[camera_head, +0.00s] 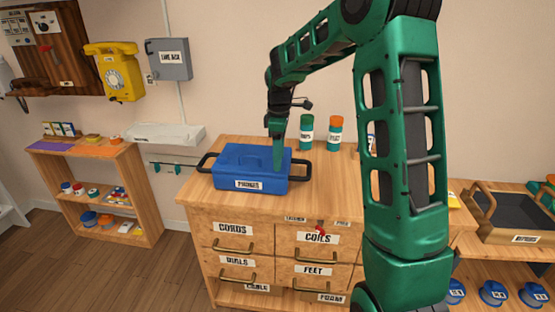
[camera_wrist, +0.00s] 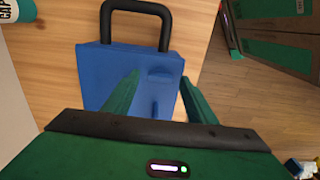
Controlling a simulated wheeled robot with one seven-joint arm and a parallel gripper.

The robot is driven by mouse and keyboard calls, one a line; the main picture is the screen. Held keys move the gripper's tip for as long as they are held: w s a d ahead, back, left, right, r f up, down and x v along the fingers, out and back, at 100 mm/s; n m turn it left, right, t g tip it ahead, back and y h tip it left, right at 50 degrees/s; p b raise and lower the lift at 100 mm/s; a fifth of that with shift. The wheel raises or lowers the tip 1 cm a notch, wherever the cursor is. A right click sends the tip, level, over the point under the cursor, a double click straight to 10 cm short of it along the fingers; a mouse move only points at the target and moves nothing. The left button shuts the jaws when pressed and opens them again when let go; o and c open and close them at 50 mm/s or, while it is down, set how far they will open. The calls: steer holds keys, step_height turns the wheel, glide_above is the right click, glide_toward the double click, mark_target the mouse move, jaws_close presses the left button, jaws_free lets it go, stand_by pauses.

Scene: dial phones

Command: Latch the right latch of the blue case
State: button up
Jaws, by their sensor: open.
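The blue case (camera_head: 235,166) sits closed-looking on top of the wooden drawer cabinet, with a "PHONES" label on its front and a black handle at each end. In the wrist view, the case (camera_wrist: 98,72) lies below my gripper, one black handle (camera_wrist: 137,6) at the top. A small raised blue part (camera_wrist: 160,72) shows on it near the fingertips; I cannot tell whether this is the right latch or how it stands. My gripper (camera_head: 278,168) points down at the right part of the case. Its fingers (camera_wrist: 160,80) are apart with nothing held. Contact cannot be told.
Two green jars (camera_head: 306,132), one with an orange lid (camera_head: 335,132), stand behind the case on the cabinet top (camera_head: 320,175). A wooden tray (camera_head: 510,212) stands at the right. My arm hides part of the cabinet's right side. Bare top lies right of the case.

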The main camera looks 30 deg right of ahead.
steer(key=shift+f, duration=0.4)
steer(key=c, duration=1.1)
